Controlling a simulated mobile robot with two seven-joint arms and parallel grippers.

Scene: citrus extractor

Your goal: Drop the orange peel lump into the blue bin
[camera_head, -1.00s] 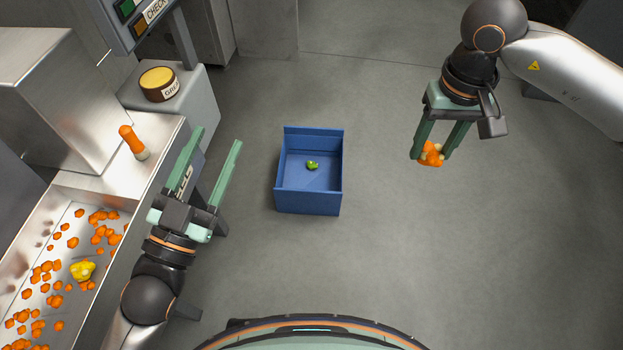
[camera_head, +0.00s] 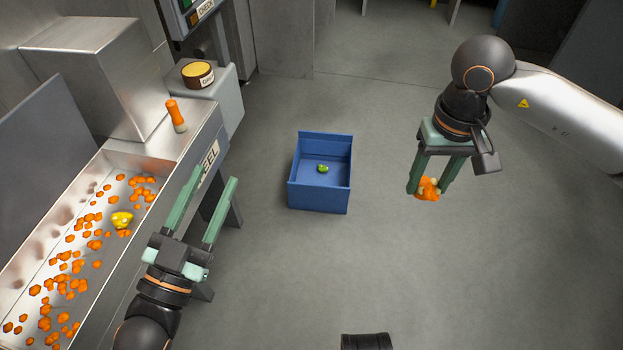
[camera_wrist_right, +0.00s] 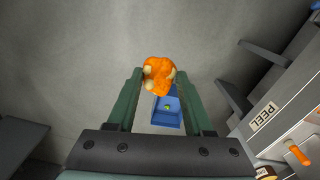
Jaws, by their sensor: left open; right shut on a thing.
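The orange peel lump (camera_head: 428,187) is a bright orange clump with pale patches. My right gripper (camera_head: 428,188) is shut on it and holds it in the air, to the right of the blue bin. The lump also shows in the right wrist view (camera_wrist_right: 159,75), between the fingertips. The blue bin (camera_head: 319,196) is an open box on the floor near the middle of the head view, with a small green piece (camera_head: 322,169) inside. It appears beyond the lump in the right wrist view (camera_wrist_right: 167,122). My left gripper (camera_head: 212,176) is open and empty, left of the bin.
A metal trough (camera_head: 65,210) on the left holds many orange bits and a yellow lump (camera_head: 121,220). The floor between bin and right gripper is clear.

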